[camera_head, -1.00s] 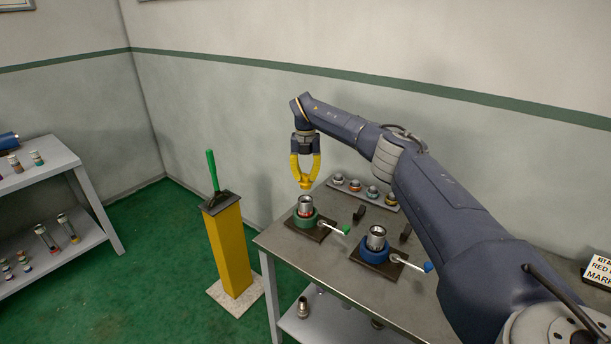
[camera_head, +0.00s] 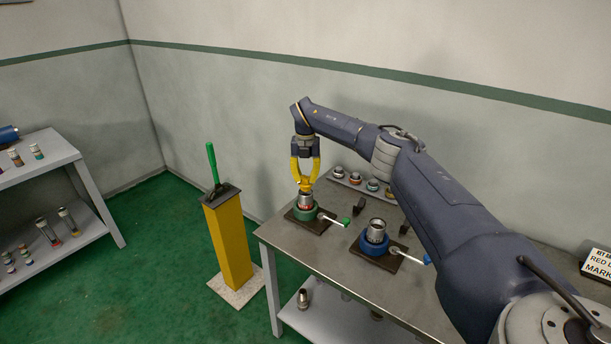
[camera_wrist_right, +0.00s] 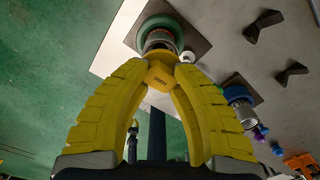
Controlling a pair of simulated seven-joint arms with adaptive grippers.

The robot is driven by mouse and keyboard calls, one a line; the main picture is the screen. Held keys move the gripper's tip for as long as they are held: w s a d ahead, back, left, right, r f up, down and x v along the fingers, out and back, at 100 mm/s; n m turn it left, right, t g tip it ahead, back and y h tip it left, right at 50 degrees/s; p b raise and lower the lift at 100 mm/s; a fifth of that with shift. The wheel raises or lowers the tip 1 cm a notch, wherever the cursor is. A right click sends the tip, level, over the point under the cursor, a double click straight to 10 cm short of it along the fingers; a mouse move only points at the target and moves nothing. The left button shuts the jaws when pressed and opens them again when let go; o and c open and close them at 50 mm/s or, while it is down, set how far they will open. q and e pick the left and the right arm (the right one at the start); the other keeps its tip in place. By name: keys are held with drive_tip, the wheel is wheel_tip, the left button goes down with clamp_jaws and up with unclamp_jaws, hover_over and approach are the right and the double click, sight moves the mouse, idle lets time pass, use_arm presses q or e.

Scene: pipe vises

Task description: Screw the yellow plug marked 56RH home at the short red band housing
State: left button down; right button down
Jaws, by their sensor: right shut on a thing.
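The yellow plug (camera_wrist_right: 158,78), with dark lettering on its face that is hard to read in full, is between the fingers of my right gripper (camera_head: 305,182). The gripper is shut on it and points down. The plug sits at the top mouth of a metal housing with a red band (camera_head: 305,203), which stands upright in the green round vise (camera_head: 298,215). In the right wrist view the housing (camera_wrist_right: 160,38) is just beyond the plug. I cannot tell how deep the plug sits. My left gripper is not in view.
A second housing (camera_head: 376,232) stands in the blue vise (camera_head: 369,244) nearby. Both vises have handles reaching right. Several plugs lie on a strip (camera_head: 355,182) behind. A yellow pedestal (camera_head: 229,240) with a green lever stands left of the table. A shelf (camera_head: 50,170) is far left.

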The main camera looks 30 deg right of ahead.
drive_tip(key=shift+f, duration=1.6)
idle(1.8)
drive_tip(key=c, duration=1.1)
unclamp_jaws()
